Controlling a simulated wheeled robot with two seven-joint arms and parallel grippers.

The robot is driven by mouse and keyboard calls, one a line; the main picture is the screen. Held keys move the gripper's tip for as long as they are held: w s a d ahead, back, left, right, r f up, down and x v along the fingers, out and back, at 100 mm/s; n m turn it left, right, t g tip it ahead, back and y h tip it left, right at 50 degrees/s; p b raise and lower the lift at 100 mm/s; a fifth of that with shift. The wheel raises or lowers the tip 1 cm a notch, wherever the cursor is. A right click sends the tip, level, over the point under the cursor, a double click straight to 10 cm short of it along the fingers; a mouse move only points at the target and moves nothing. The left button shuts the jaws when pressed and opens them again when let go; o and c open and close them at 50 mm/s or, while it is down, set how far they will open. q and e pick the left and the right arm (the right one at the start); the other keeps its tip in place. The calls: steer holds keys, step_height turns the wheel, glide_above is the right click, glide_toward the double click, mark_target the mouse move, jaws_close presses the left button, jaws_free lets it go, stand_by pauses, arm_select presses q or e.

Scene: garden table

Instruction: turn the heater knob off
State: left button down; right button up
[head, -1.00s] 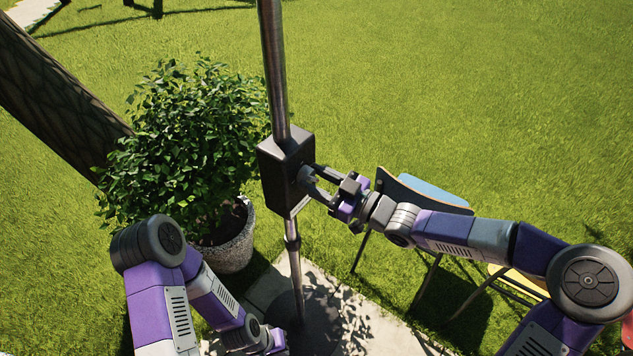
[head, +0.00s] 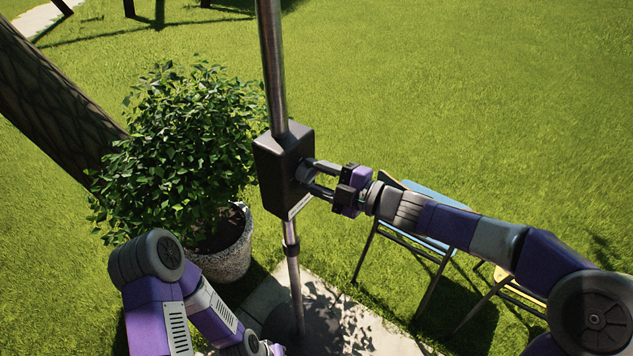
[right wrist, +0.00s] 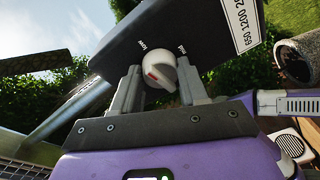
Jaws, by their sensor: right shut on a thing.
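The heater's black control box (head: 283,172) sits on a metal pole in the middle of the head view. Its pale round knob (right wrist: 160,70) has a red mark and shows in the right wrist view, between the printed words "low" and "mid". The red mark is on the knob's left side in that view. My right gripper (right wrist: 160,84) is shut on the knob, one finger on each side. In the head view my right gripper (head: 312,178) reaches the box's right face, and its fingers mostly hide the knob. My left gripper (head: 268,349) is at the bottom edge, largely cut off.
A leafy bush in a stone pot (head: 225,250) stands left of the pole, with a tree trunk (head: 50,100) behind it. Folding chairs (head: 430,235) stand under my right arm. Paving (head: 335,315) lies at the pole's foot, with open grass beyond.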

steer(key=n+b, duration=0.2)
steer(key=n, duration=0.2)
steer(key=shift+n+b, duration=0.3)
steer(key=n+h+b, duration=0.1)
steer(key=n+b, duration=0.1)
steer(key=n, duration=0.1)
steer(key=shift+s+a, duration=0.1)
steer(key=n+b, duration=0.3)
steer(key=n, duration=0.1)
steer(key=shift+r+n+t+h+b, duration=0.1)
steer(key=shift+n+t+h+b, duration=0.5)
steer(key=shift+n, duration=0.9)
steer(key=o, duration=1.1)
steer(key=shift+c, duration=0.2)
